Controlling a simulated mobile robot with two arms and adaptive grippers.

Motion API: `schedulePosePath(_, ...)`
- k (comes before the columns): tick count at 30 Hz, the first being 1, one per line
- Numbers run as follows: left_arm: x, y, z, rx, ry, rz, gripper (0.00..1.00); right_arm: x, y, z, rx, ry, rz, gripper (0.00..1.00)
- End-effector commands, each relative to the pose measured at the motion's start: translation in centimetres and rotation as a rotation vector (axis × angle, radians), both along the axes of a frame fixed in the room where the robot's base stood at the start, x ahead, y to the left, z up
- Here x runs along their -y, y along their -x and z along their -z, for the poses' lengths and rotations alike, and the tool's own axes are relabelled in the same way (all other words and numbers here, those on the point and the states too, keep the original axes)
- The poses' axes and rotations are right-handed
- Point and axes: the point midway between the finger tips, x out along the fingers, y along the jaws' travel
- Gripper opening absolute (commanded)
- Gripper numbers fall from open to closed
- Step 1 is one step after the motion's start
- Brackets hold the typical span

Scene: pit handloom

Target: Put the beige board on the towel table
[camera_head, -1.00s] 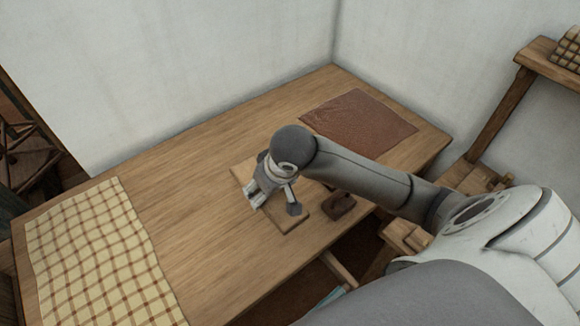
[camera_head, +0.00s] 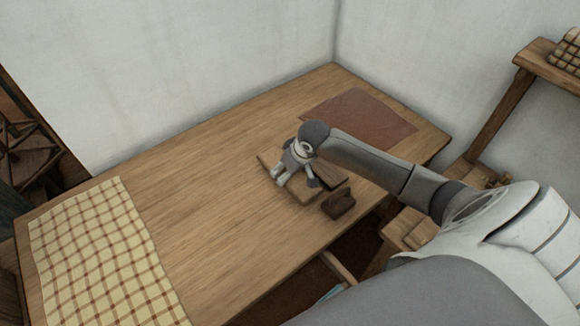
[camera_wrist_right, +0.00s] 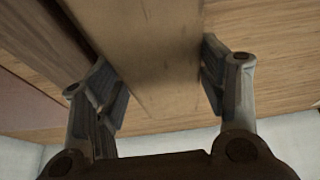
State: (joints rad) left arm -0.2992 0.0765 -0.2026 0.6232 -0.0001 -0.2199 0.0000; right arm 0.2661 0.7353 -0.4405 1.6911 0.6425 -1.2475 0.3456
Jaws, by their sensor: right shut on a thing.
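The beige board (camera_head: 303,193) is a flat, pale wooden piece at the middle of the wooden table (camera_head: 205,185) in the head view. My right gripper (camera_head: 296,181) is shut on it from above, partly covering it. In the right wrist view the board (camera_wrist_right: 155,55) runs between the two finger pads of my right gripper (camera_wrist_right: 163,90). I cannot tell how far the board is above the tabletop. A yellow-and-brown checked cloth (camera_head: 98,255) lies flat at the table's left end. My left gripper is not in view.
A dark brown block (camera_head: 339,206) sits by the near edge, with another dark piece (camera_head: 328,172) close beside the board. A reddish-brown mat (camera_head: 360,115) lies at the back right. A wooden shelf (camera_head: 540,57) stands at right. Open tabletop separates board and checked cloth.

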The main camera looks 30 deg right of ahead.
Motion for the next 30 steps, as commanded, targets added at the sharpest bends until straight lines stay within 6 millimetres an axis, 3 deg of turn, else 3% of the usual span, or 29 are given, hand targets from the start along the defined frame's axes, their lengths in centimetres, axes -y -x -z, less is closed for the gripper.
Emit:
schedulePosePath(6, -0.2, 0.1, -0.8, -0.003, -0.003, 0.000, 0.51, 0.0, 0.0, 2.7, -0.001, 0.000, 0.000, 0.37)
schedulePosePath(18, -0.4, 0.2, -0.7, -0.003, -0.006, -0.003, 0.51, 0.0, 0.0, 3.3, 0.000, 0.001, -0.001, 0.37)
schedulePosePath(19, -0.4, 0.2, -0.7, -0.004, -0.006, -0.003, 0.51, 0.0, 0.0, 3.4, -0.001, 0.001, -0.001, 0.68)
schedulePosePath(21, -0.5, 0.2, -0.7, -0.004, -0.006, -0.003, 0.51, 0.0, 0.0, 3.3, -0.001, 0.001, -0.001, 0.77)
schedulePosePath(24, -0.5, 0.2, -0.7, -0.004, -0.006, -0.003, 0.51, 0.0, 0.0, 3.3, -0.001, 0.001, -0.001, 0.87)
schedulePosePath(30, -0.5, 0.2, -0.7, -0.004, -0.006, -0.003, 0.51, 0.0, 0.0, 3.3, -0.001, 0.001, -0.001, 0.87)
